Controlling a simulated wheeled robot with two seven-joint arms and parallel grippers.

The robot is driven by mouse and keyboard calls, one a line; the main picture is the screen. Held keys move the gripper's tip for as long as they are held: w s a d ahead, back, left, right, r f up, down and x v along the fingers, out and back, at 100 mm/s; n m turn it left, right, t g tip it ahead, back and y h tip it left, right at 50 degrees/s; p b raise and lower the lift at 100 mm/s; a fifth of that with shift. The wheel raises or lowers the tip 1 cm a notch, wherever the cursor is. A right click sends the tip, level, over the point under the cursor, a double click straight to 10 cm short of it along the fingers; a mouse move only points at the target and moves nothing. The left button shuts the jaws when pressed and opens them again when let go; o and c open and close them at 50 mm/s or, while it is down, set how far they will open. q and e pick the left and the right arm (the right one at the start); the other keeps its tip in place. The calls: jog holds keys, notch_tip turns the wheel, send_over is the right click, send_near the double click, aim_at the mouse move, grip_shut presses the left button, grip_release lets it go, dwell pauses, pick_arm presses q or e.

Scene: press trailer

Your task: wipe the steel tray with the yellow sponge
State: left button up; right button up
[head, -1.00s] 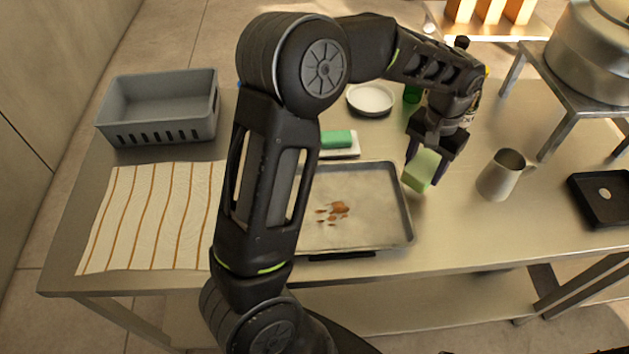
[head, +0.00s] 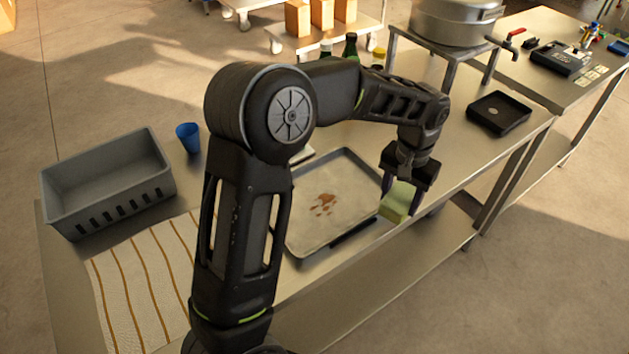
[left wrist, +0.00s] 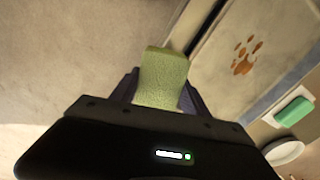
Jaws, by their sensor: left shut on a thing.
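The steel tray (head: 347,222) lies on the steel table with a brown stain (head: 323,204) near its middle. My left gripper (head: 399,204) is shut on the yellow sponge (head: 394,199), which looks yellow-green, off the tray's right side near the table's front edge. It appears held above the surface. The left wrist view shows the sponge (left wrist: 163,78) between the fingers, with the stained tray (left wrist: 285,60) to its right. My left arm hides part of the tray's left side. My right gripper is not in view.
A grey crate (head: 108,190), a blue cup (head: 188,137) and a striped cloth (head: 145,285) are at the left. A green block (left wrist: 294,111) on a white dish and a round white dish (left wrist: 286,153) lie beyond the tray. A black tray (head: 498,113) stands at the right.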

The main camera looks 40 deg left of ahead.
pick_arm(q)
jog(key=shift+w, duration=0.15)
jog(key=s+a+r+n+p, duration=0.1)
jog(key=s+a+n+p, duration=0.1)
jog(key=a, duration=0.6)
jog(key=s+a+r+n+p, duration=0.1)
jog(key=s+a+n, duration=0.3)
jog(key=a, duration=0.5)
jog(key=shift+s+a+r+n+p, duration=0.25)
jog(key=shift+s+p, duration=0.5)
jog(key=shift+s, duration=0.5)
jog(key=shift+f, duration=0.2)
